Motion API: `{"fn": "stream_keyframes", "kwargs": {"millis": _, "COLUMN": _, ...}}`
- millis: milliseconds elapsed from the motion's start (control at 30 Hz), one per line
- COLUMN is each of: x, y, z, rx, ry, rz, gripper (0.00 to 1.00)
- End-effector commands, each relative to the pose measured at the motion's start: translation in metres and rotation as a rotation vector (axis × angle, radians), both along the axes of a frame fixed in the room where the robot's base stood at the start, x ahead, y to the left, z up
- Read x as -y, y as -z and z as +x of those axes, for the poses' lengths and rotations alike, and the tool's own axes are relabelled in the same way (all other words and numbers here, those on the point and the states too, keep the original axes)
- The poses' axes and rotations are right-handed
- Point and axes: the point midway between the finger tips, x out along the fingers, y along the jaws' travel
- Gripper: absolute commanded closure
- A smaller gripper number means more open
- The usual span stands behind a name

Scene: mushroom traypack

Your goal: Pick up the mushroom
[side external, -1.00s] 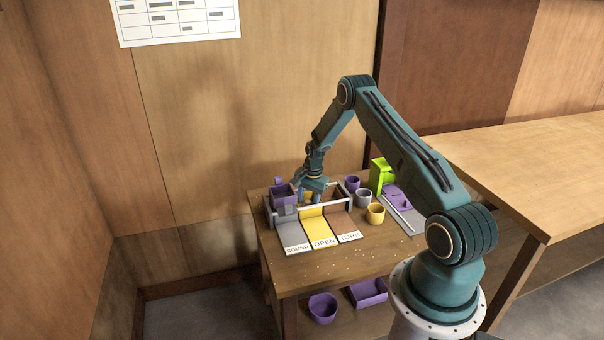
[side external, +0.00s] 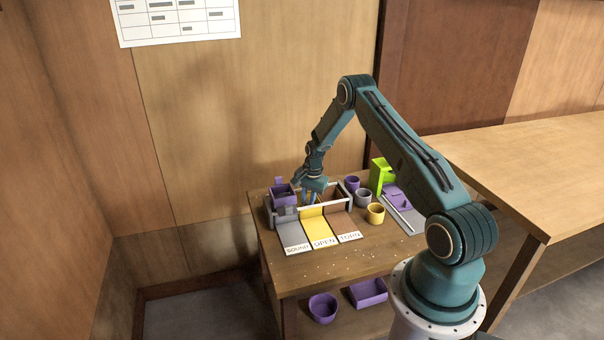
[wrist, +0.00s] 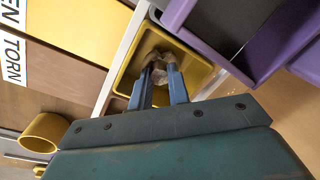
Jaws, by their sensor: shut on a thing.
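In the side view my gripper (side external: 310,199) points down into the middle of the divided tray (side external: 344,208), behind the yellow panel marked OPEN (side external: 316,225). The mushroom cannot be made out there.
A purple box (side external: 284,196) stands at the tray's left end, close to my gripper in the wrist view. Purple, grey and yellow cups (side external: 375,214) and a green block (side external: 381,176) stand to the right. The table front is mostly clear, with small crumbs.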

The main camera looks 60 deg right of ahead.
Motion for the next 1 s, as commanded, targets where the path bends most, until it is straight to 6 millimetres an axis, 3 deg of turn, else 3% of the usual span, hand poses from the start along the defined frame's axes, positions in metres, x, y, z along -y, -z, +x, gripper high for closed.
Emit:
{"fn": "stream_keyframes", "kwargs": {"millis": 267, "x": 0.001, "y": -0.014, "z": 0.001, "rx": 0.002, "ry": 0.0, "rz": -0.002, "gripper": 0.93}}
{"fn": "stream_keyframes", "kwargs": {"millis": 433, "x": 0.0, "y": -0.034, "z": 0.0, "rx": 0.002, "ry": 0.0, "rz": -0.001, "gripper": 0.93}}
{"fn": "stream_keyframes", "kwargs": {"millis": 1000, "x": 0.001, "y": -0.152, "z": 0.0, "rx": 0.003, "ry": 0.001, "rz": -0.002, "gripper": 0.93}}
